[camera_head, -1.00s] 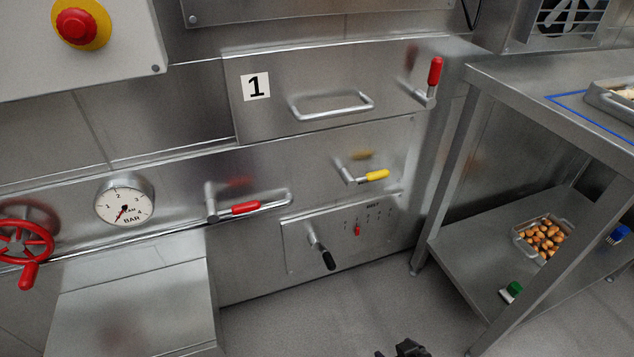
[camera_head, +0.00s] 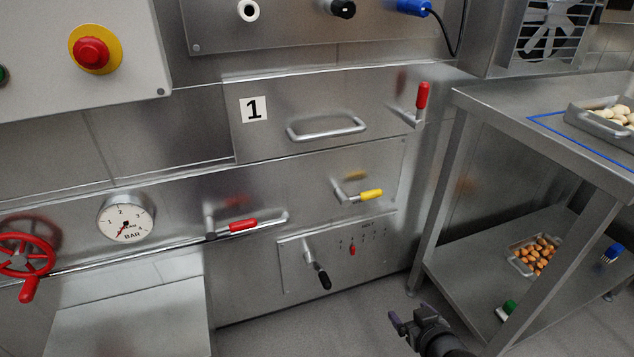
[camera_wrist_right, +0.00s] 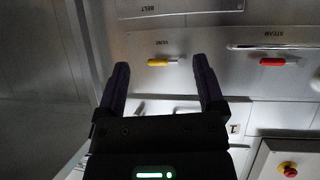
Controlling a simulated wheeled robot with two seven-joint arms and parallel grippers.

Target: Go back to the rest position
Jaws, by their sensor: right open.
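My right gripper (camera_head: 418,322) shows at the bottom of the head view, low in front of the steel machine (camera_head: 330,220) and left of the table. In the right wrist view its two dark fingers (camera_wrist_right: 161,85) stand wide apart with nothing between them. Beyond them are the yellow-handled lever (camera_wrist_right: 165,62) and the red-handled lever (camera_wrist_right: 278,61), both apart from the fingers. My left gripper is not in view.
A steel table (camera_head: 475,100) with a lower shelf stands at the right. A tray of pale pieces (camera_head: 600,125) is on top, and a tray of brown pieces (camera_head: 520,262) is on the shelf. A red valve wheel (camera_head: 25,258) and a gauge (camera_head: 125,218) are at the left. Floor shows between.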

